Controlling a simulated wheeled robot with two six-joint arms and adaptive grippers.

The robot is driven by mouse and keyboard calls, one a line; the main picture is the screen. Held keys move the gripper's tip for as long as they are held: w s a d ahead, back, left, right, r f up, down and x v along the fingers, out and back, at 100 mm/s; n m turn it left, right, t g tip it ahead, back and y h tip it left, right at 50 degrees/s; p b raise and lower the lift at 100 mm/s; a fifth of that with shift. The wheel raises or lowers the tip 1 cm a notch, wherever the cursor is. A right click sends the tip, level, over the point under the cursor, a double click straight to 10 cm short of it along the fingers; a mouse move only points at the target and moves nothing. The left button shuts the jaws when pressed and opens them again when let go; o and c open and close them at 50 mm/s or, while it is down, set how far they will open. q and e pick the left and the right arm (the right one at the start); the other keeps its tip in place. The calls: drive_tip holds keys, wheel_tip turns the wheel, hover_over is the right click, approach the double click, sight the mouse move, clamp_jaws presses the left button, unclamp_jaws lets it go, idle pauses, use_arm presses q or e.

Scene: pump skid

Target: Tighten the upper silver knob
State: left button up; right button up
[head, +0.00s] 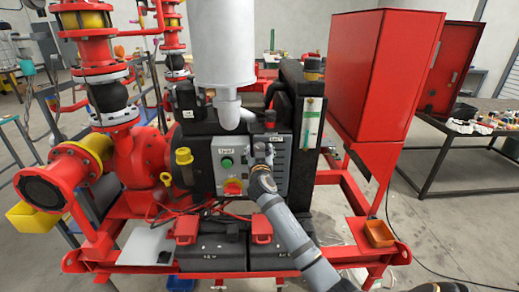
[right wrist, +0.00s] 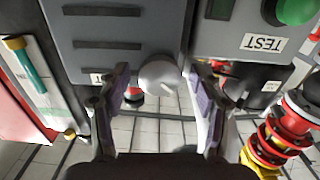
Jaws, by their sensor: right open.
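The control panel (head: 246,176) is a grey box on the front of the skid. My right gripper (head: 263,156) is at its upper right part and hides what lies behind it. In the right wrist view, a round silver knob (right wrist: 160,73) on the panel sits between the purple-padded fingers of my open right gripper (right wrist: 158,88). A gap seems to show on both sides of the knob, but I cannot tell whether a finger touches it. A second silver knob cannot be made out. My left gripper is not in view.
The green button also shows in the right wrist view (right wrist: 296,10). A white cylinder (head: 222,45) stands above the panel. Black batteries (head: 215,255) lie below.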

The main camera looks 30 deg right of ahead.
drive_tip(key=shift+c, duration=0.5)
drive_tip(key=c, duration=1.1)
drive_tip(key=shift+o, duration=0.2)
